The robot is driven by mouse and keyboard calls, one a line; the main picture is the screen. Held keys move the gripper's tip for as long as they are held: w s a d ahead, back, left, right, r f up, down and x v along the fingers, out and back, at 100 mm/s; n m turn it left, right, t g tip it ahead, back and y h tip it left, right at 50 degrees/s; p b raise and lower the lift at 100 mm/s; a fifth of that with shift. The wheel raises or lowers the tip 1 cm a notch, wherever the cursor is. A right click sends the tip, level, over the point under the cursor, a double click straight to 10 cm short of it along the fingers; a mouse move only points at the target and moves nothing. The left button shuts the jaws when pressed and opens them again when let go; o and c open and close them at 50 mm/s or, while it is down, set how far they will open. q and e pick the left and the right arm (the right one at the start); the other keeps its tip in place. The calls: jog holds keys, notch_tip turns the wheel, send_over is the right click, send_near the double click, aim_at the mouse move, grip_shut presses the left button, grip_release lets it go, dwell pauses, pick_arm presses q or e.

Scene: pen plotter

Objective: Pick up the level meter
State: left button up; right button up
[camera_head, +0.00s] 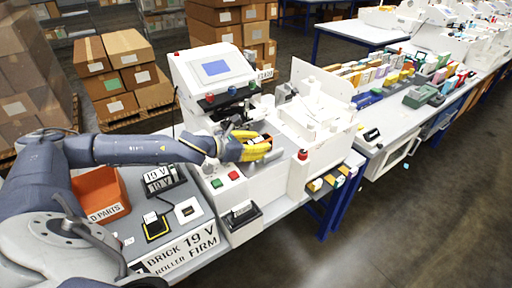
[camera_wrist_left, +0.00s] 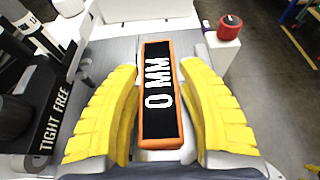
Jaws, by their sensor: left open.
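The level meter is most likely the long block with an orange frame and a black face reading "0 MM" (camera_wrist_left: 160,95) in the left wrist view. In the head view a small orange and black part of it (camera_head: 268,140) shows beside the fingers. My left gripper (camera_head: 258,146) is over the white machine. Its yellow ribbed fingers (camera_wrist_left: 160,105) are open, one on each side of the meter, with a narrow gap visible on both sides. The meter rests on a grey surface. My right gripper is not in view.
A red knob on a white post (camera_wrist_left: 230,27) stands right of the fingers. A black part marked "TIGHT FREE" (camera_wrist_left: 55,115) lies to the left.

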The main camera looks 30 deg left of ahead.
pick_arm(q)
grip_shut()
dwell(0.3)
